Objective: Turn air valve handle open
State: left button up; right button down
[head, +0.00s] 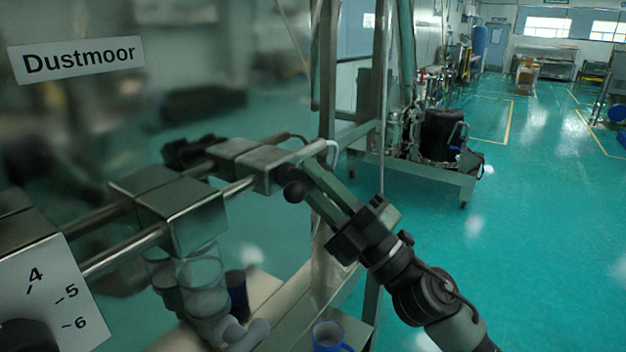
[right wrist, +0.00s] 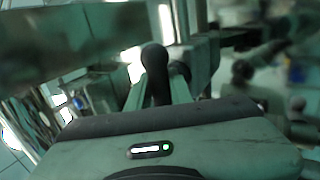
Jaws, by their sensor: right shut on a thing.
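The air valve handle is a dark lever with a rounded black knob (head: 294,192), at the right end of the metal pipework. My right gripper (head: 308,177) reaches in from the lower right and is shut on the handle. In the right wrist view the handle (right wrist: 156,72) stands between my two fingers (right wrist: 158,92), its rounded end showing above them. The fingers hide part of the handle. The handle sits by a metal valve block (head: 264,166) on the pipe. My left gripper is not in view.
A larger metal block (head: 182,215) with clear bowls (head: 203,285) hangs on the pipes. A numbered dial plate (head: 50,290) is at lower left. A blue mug (head: 328,338) stands below. A metal frame post (head: 327,70) rises behind my gripper. Open green floor lies right.

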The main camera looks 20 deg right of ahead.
jog(key=c, duration=1.6)
grip_release()
jog(key=shift+r, duration=0.2)
jog(key=o, duration=0.3)
jog(key=shift+w+f, duration=0.1)
jog(key=b+v, duration=0.5)
jog(key=v, duration=0.2)
jog(key=shift+s+d+f, duration=0.2)
jog(key=shift+s+f, duration=0.05)
jog(key=shift+s, duration=0.05)
